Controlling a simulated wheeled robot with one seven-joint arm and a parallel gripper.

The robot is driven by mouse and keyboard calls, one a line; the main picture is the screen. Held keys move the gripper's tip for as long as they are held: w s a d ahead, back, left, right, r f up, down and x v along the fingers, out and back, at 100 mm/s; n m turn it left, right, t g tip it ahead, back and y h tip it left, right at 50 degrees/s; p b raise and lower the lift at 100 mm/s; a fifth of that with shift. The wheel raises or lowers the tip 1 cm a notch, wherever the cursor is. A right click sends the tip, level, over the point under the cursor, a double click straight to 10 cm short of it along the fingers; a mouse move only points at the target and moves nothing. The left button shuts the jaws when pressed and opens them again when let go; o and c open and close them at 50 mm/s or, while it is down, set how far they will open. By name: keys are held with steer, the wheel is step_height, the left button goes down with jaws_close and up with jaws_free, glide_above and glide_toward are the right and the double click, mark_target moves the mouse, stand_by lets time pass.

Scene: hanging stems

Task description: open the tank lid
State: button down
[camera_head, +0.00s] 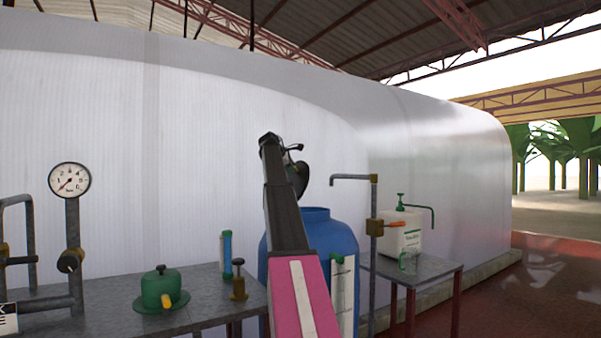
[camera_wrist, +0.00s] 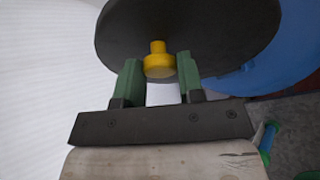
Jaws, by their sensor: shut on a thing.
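The blue tank (camera_head: 338,238) stands behind my arm in the head view, its top partly hidden by the arm. The tank lid, a dark round disc (camera_wrist: 225,28) with a yellow knob (camera_wrist: 158,70), fills the top of the wrist view. My gripper (camera_wrist: 157,62) has its green fingers on both sides of the knob and is shut on it. In the head view the lid (camera_head: 299,178) shows edge-on, steeply tilted above the tank top. The blue tank wall (camera_wrist: 298,55) shows behind the lid in the wrist view. Whether the lid touches the tank is hidden.
A tap pipe (camera_head: 373,240) stands right of the tank, near a white pump canister (camera_head: 402,232) on a small table (camera_head: 425,268).

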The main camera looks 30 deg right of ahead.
steer(key=a+f+n+t+h, duration=0.1)
steer(key=a+f+h, duration=0.1)
steer(key=a+h, duration=0.4)
steer(key=shift+s+a+f, duration=0.2)
steer(key=shift+s+a, duration=0.25)
steer(key=shift+a, duration=2.2)
steer(key=c, duration=0.8)
jaws_free()
steer(key=shift+o, duration=0.2)
steer(key=f+v, duration=0.1)
steer(key=v, duration=0.9)
steer(key=shift+s+a+r, duration=0.25)
steer(key=shift+a+r, duration=0.05)
steer(key=shift+a, duration=0.05)
